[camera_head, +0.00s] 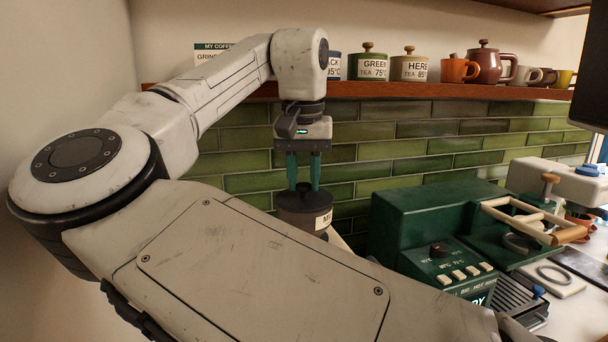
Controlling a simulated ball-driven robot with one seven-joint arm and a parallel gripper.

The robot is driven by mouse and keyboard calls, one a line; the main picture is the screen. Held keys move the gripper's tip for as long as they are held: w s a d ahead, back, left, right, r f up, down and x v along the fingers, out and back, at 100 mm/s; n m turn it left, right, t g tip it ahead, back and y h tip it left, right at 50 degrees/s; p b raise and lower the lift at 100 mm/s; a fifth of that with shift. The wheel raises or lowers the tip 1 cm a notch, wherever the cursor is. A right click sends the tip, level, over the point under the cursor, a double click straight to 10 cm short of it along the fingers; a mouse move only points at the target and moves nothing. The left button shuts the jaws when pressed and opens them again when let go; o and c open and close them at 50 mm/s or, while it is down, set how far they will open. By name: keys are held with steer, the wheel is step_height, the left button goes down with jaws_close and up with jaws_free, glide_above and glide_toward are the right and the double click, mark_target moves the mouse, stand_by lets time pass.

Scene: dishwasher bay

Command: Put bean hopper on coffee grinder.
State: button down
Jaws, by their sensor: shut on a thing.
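My gripper (303,186) points straight down, with its two teal fingers shut on the top of a dark round container, the bean hopper (297,209). The hopper is upright and has a white label, partly cut off, on its right side. My arm hides the hopper's lower left part and most of what lies beneath it. A small pale piece (340,240) shows just below and right of the hopper, perhaps part of the coffee grinder. I cannot tell whether the hopper touches it.
A green coffee machine (420,205) with buttons and a wooden-handled part stands close on the right. Green tiles (400,152) back the counter. A wooden shelf (410,90) above carries tea jars, a teapot and mugs, near my arm's upper links.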

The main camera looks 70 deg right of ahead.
steer(key=shift+f, duration=0.1)
steer(key=c, duration=0.8)
jaws_free()
steer(key=r, duration=0.4)
steer(key=a+r, duration=0.1)
steer(key=r, duration=0.7)
steer(key=shift+s+a, duration=0.15)
steer(key=shift+s, duration=0.1)
